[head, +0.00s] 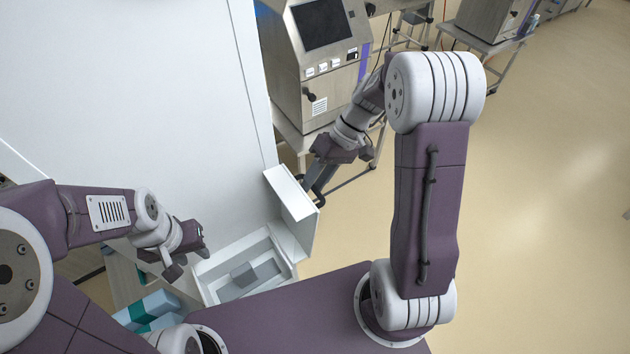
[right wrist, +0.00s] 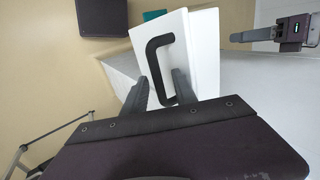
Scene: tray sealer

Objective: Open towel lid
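The white towel box (head: 205,287) stands low in the middle of the head view, its top open, with a grey block (head: 243,275) inside. Its white lid (head: 290,195) stands raised at the box's right side. In the right wrist view the lid (right wrist: 198,60) carries a black C-shaped handle (right wrist: 155,65). My right gripper (right wrist: 160,80) has its fingers apart, one on each side of the handle's lower part; contact is not clear. In the head view my right gripper (head: 318,185) is beside the lid. My left gripper (head: 188,262) is open and empty, left of the box.
A steel machine with a dark screen (head: 322,25) stands on a table behind the lid. A large white surface (head: 120,90) fills the upper left. Blue and teal packs (head: 150,308) lie left of the box. The floor (head: 540,200) at right is clear.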

